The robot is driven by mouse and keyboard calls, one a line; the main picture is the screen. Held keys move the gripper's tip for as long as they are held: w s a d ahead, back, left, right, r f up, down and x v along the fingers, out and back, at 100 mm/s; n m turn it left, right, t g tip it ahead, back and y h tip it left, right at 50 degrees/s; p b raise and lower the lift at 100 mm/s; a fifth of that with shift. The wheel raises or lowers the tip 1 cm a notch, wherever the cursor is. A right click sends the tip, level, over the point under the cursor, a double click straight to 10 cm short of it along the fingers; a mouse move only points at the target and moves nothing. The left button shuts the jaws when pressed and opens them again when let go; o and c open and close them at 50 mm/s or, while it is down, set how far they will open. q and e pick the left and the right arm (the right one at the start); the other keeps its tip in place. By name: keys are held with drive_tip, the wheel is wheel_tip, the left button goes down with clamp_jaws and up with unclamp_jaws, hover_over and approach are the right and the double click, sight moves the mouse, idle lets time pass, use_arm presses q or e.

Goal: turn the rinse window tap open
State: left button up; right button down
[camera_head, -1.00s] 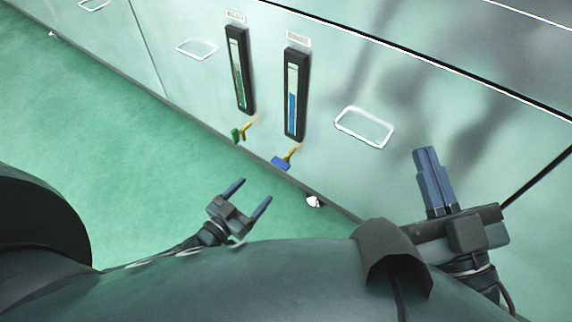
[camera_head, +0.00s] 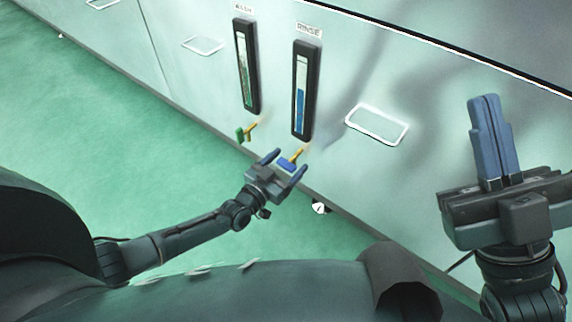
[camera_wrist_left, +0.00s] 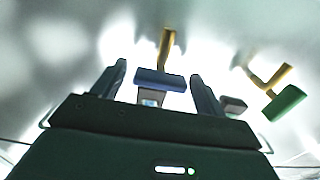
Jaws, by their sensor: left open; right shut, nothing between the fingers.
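The rinse window (camera_head: 301,92) is a black-framed gauge with blue liquid, under a RINSE label (camera_head: 309,31). Its tap has a blue handle (camera_head: 287,164) on a brass stem below the window. My left gripper (camera_head: 286,163) is open, with its fingertips on either side of the blue handle in the head view. In the left wrist view the blue handle (camera_wrist_left: 160,80) shows between the open fingers, lying crosswise; I cannot tell whether they touch it. My right gripper (camera_head: 484,97) is shut and empty, raised at the right, well away from the tap.
The wash window (camera_head: 246,66) with its green-handled tap (camera_head: 243,134) is close by on the left; the green handle (camera_wrist_left: 285,103) also shows at the right of the wrist view. A white-rimmed recess (camera_head: 377,124) is on the panel to the right. Green floor (camera_head: 110,120) is clear at left.

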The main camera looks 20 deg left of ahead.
use_arm(q)
drive_tip(key=shift+c, duration=0.5)
drive_tip(key=c, duration=0.9)
drive_tip(key=n, duration=0.3)
drive_tip(key=shift+a+n, duration=0.15)
drive_tip(key=shift+n, duration=1.75)
drive_tip(key=o, duration=1)
